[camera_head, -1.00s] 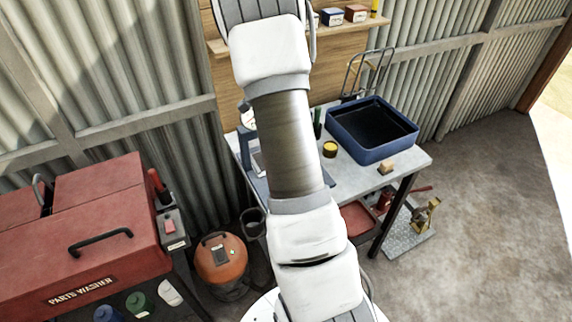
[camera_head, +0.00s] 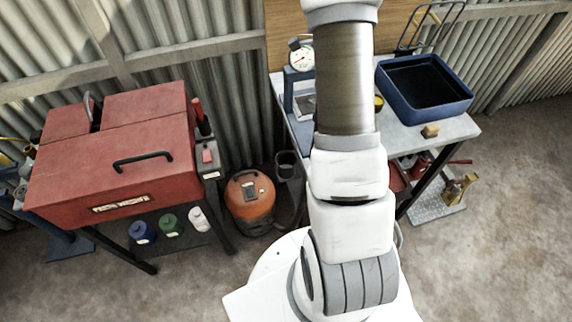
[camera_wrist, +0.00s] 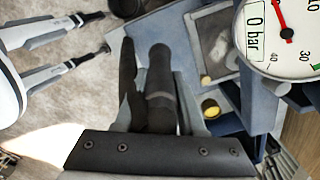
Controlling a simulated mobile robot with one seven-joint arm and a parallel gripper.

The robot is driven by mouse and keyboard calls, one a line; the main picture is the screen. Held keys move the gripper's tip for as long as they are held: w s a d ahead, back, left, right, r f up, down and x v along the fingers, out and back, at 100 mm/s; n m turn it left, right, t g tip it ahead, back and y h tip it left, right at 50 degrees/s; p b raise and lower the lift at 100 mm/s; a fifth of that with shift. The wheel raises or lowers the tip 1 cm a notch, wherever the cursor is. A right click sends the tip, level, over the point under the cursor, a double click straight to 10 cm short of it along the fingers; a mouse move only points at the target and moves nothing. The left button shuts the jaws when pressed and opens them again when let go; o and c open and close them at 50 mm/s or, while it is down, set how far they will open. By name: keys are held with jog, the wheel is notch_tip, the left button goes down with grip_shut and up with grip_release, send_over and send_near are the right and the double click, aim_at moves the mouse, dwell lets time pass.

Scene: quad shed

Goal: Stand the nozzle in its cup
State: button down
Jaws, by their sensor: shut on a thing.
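My gripper (camera_wrist: 155,92) shows only in the wrist view. Its fingers are shut on a dark tubular thing, which looks like the nozzle (camera_wrist: 160,62). The nozzle's far end points up in the picture, and its near end is hidden between the fingers. In the head view a dark open-topped cup (camera_head: 286,162) stands low beside the orange canister, left of the bench; it looks empty. The nozzle is apart from that cup as far as I can see. The head view does not show my gripper, which is beyond the top edge.
The orange canister (camera_head: 250,196) stands on the floor between the red parts washer (camera_head: 118,160) and the bench (camera_head: 432,137). A pressure gauge (camera_wrist: 283,32) is close on the right in the wrist view.

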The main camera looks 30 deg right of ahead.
jog(key=a+f+n+b, duration=0.1)
jog(key=a+f+n, duration=0.2)
jog(key=a+n, duration=1.85)
jog(key=s+d+f+m+b, duration=0.2)
jog(key=d+f+m+b, duration=0.7)
jog(key=f+m+b, duration=0.4)
jog(key=shift+m+b, duration=1.15)
jog(key=shift+m, duration=0.8)
jog(key=shift+d+f, duration=0.1)
jog(key=shift+f, duration=0.5)
jog(key=c, duration=0.8)
grip_release()
